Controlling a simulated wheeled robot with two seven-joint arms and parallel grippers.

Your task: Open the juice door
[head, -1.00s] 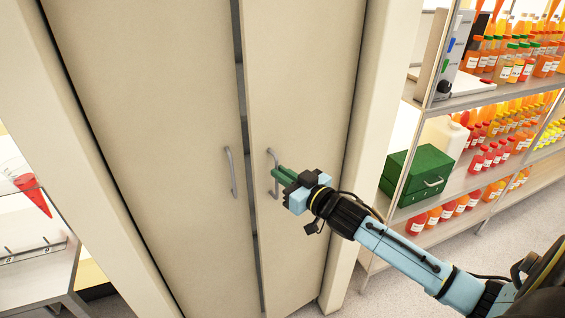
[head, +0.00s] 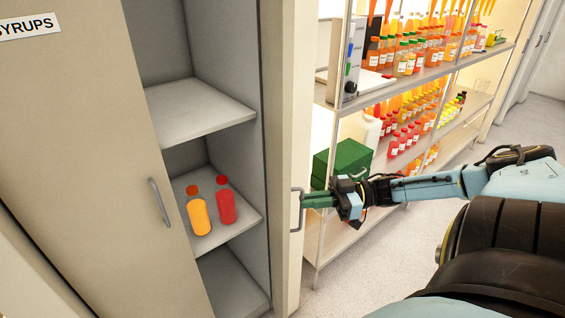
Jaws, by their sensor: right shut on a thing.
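The right cabinet door (head: 301,120) stands swung open and is seen at a steep slant. Its metal handle (head: 294,212) is near the tips of my right gripper (head: 311,201). The green fingers of my right gripper are shut on this handle. The left cabinet door (head: 80,150) is closed and has its own handle (head: 160,202) and a sign ending in "YRUPS". My left gripper is not in view.
Inside the cabinet, an orange bottle (head: 198,215) and a red bottle (head: 225,204) stand on a shelf; the upper shelf (head: 200,112) looks empty. A rack (head: 440,72) of juice bottles stands at right, with a green box (head: 343,158). Floor (head: 375,270) shows below the rack.

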